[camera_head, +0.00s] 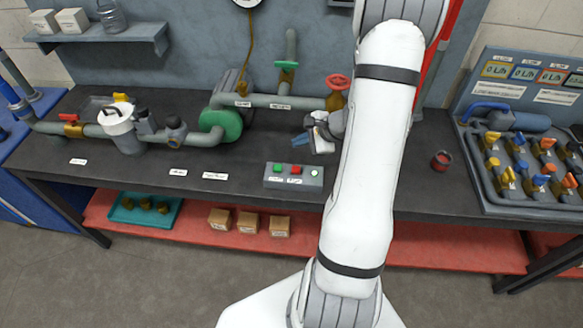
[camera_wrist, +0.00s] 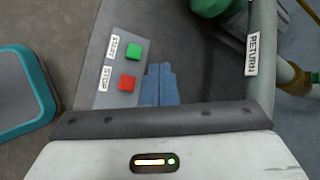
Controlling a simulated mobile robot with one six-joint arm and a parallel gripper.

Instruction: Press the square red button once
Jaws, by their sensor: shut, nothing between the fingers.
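The square red button (camera_head: 295,169) sits on a grey control box (camera_head: 272,181) near the front edge of the dark bench. In the wrist view the red button (camera_wrist: 127,83) has a STOP label beside it. My gripper (camera_head: 299,141) has blue fingers and is shut and empty, behind the box in the head view. In the wrist view the fingertips (camera_wrist: 159,69) are just right of the red button, apart from it in the picture. Their height above the bench is unclear.
A pale round button (camera_head: 314,172) is at the box's right end. A small red cup (camera_head: 441,160) and a valve panel (camera_head: 525,170) are to the right. The bench left of the box is mostly clear.

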